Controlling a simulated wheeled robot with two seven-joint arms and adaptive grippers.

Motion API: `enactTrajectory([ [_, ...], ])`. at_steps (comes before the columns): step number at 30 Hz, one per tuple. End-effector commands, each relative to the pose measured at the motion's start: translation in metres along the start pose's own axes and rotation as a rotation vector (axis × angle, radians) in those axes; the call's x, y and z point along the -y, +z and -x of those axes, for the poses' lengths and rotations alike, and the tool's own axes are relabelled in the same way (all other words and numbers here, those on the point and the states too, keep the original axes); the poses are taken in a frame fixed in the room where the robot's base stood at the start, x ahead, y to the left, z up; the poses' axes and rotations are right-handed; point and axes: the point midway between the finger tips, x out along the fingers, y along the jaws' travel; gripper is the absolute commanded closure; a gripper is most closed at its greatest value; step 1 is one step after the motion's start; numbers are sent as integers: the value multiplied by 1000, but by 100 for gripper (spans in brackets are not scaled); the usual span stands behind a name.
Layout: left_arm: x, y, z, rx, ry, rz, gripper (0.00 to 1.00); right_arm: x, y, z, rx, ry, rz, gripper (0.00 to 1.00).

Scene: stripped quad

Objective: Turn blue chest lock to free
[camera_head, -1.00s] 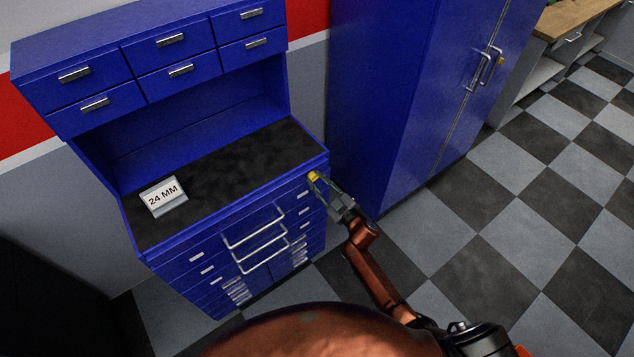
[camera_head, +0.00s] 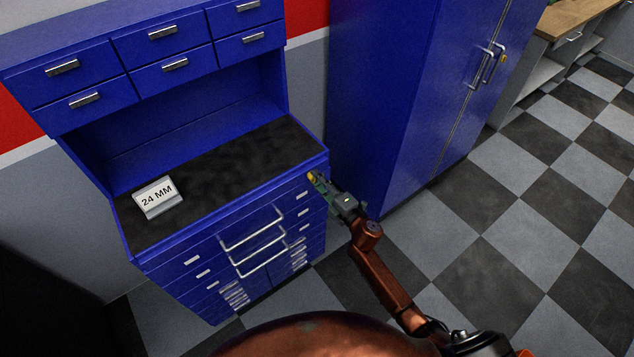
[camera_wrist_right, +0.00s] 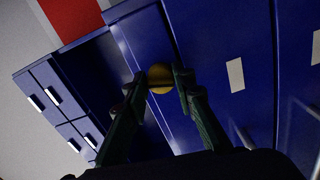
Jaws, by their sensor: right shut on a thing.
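The blue chest (camera_head: 165,272) has a dark worktop, and its yellow round lock (camera_head: 312,176) is at the upper right of the front. In the right wrist view the lock (camera_wrist_right: 160,79) sits between my fingertips, with a dark line across its face. My right gripper (camera_head: 316,179) is shut on the lock, with one finger on each side of it (camera_wrist_right: 161,85). The fingers hide part of the lock in the head view. My left gripper is not in view.
A tall blue cabinet (camera_head: 385,110) with handles is to the right of the chest. The chequered floor (camera_head: 480,240) is clear on the right. Bar handles (camera_head: 255,240) stick out from the chest front.

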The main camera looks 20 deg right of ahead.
Motion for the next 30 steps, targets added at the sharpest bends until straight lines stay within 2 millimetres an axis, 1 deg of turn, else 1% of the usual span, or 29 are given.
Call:
enactTrajectory([
  [1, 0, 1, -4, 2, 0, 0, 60, 3, 0, 0, -1, -2, 38, 100],
  [6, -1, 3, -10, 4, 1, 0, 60, 3, 0, 0, -1, -3, 159, 100],
  [13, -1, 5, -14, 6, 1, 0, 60, 2, 0, 0, -1, -2, 269, 100],
  [21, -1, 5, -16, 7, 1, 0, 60, 1, -1, 0, -1, -2, 320, 100],
  [30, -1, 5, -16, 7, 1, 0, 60, 1, -1, 0, -1, -3, 325, 100],
])
